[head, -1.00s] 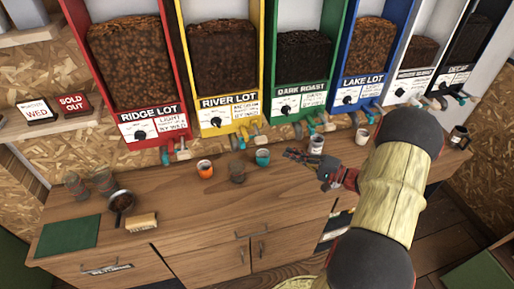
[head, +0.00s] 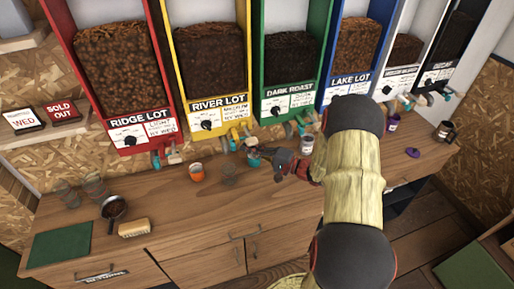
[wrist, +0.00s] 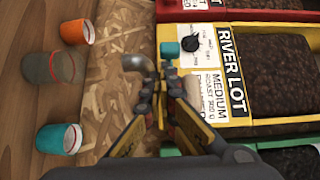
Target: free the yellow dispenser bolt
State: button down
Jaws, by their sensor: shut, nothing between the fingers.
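The yellow dispenser (head: 207,118), labelled River Lot, hangs on the wall with dark beans behind its window. It also fills the right of the wrist view (wrist: 237,125). Under its label are a teal knob (wrist: 169,48), a bent grey piece (wrist: 137,62) and a pale cylindrical piece (wrist: 205,87); I cannot tell for sure which is the bolt.
On the counter below stand an orange cup (head: 197,173), a glass (head: 228,175) and a teal cup (wrist: 58,138). The red dispenser (head: 128,138) is left and the green one (head: 290,105) right. A pan (head: 113,208) and brush (head: 134,228) lie at left.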

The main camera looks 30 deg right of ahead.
jog(key=shift+a, duration=0.25)
jog(key=a, duration=0.2)
jog(key=w+a+b, duration=0.1)
jog(key=shift+w+a, duration=0.1)
jog(key=shift+a, duration=0.25)
jog(key=w+d+b+v, duration=0.1)
jog(key=d+b+v, duration=0.1)
jog(key=v, duration=1.1)
jog(key=shift+w+d+b, duration=0.2)
jog(key=shift+w+b, duration=0.05)
jog(key=shift+b, duration=0.05)
